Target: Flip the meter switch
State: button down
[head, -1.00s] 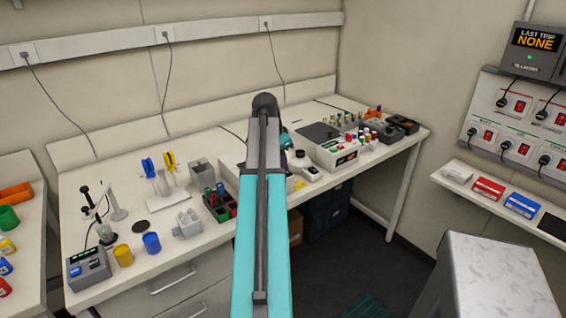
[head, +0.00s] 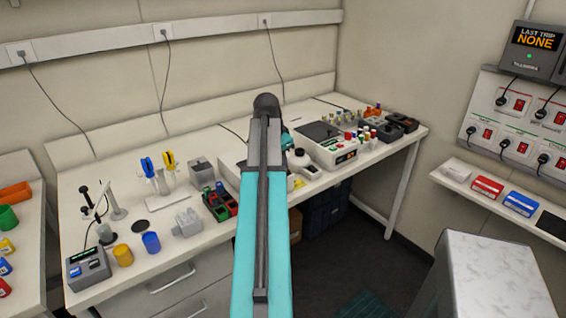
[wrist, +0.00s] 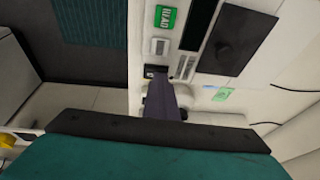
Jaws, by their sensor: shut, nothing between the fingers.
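The meter is a white box on the bench, largely hidden behind my arm in the head view, with a pale part (head: 233,158) showing at the arm's left. In the wrist view its panel has a green READ button (wrist: 167,18), a pale rocker-like switch (wrist: 159,46) and a small black fitting (wrist: 154,71). I cannot tell for sure which is the meter switch. My gripper (wrist: 159,84) is shut and empty, its dark fingers reaching over the panel edge, tips close to the black fitting. Contact cannot be told. In the head view the fingers are hidden.
A grey-white instrument (head: 331,150) and a white round-bodied item (head: 299,160) stand right of my arm. A red and green tube rack (head: 219,203) stands at its left.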

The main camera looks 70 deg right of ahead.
jog(key=shift+s+a+p, duration=0.1)
jog(key=shift+a+p, duration=0.1)
jog(key=shift+p, duration=0.35)
notch_tip(320, 180, up, 4)
jog(key=shift+d+r+p, duration=0.1)
jog(key=shift+d+p, duration=0.05)
jog(key=shift+p, duration=0.95)
jog(key=shift+r+b, duration=0.15)
jog(key=shift+b, duration=0.2)
jog(key=w+d+b+v, duration=0.1)
jog(key=b+v, duration=0.1)
jog(key=v, duration=0.7)
jog(key=shift+w+r, duration=0.2)
jog(key=shift+w, duration=0.15)
jog(key=shift+a, duration=0.1)
